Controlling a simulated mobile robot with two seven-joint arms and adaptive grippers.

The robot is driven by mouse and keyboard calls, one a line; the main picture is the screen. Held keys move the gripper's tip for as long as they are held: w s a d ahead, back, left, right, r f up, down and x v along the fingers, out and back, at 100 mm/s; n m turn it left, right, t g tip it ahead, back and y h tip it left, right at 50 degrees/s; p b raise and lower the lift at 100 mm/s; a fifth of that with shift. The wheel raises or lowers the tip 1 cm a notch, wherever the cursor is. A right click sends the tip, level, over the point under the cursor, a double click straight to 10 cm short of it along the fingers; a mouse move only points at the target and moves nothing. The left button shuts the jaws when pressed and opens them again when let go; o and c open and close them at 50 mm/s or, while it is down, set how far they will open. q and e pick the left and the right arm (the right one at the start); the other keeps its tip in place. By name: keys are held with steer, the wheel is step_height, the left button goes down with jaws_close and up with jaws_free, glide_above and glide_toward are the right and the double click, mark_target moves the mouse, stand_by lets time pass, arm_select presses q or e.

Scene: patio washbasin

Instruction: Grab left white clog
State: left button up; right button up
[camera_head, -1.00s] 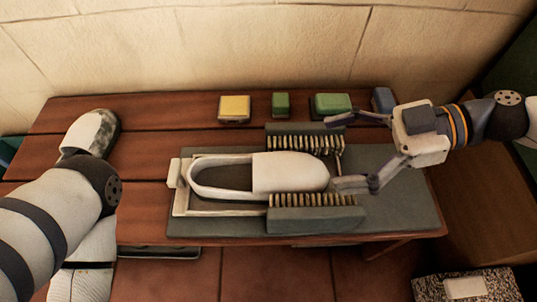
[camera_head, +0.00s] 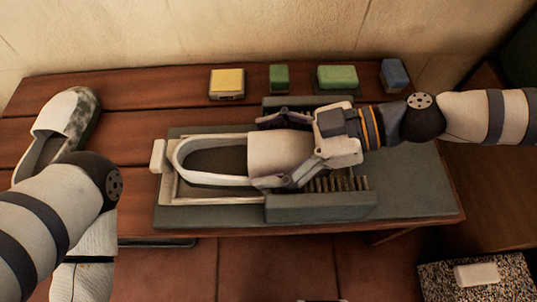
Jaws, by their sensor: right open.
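One white clog (camera_head: 210,161) lies on its sole in a white frame on a grey brush station, heel to the left and toe to the right. My right gripper (camera_head: 264,152) is open around its toe part, one finger on the far side and one on the near side. I cannot tell whether the fingers touch it. The gripper's body hides the toe tip. A second white clog (camera_head: 64,117), with dark dirt on its toe, lies at the table's left, partly hidden by my left arm. My left gripper is out of the picture.
The brush station (camera_head: 405,195) has rows of bristles (camera_head: 340,184) beside the clog. Yellow (camera_head: 227,81), green (camera_head: 279,76), larger green (camera_head: 337,76) and blue (camera_head: 394,73) blocks stand along the back. A speckled block (camera_head: 478,277) with a pale bar is at lower right.

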steer(key=c, duration=1.1)
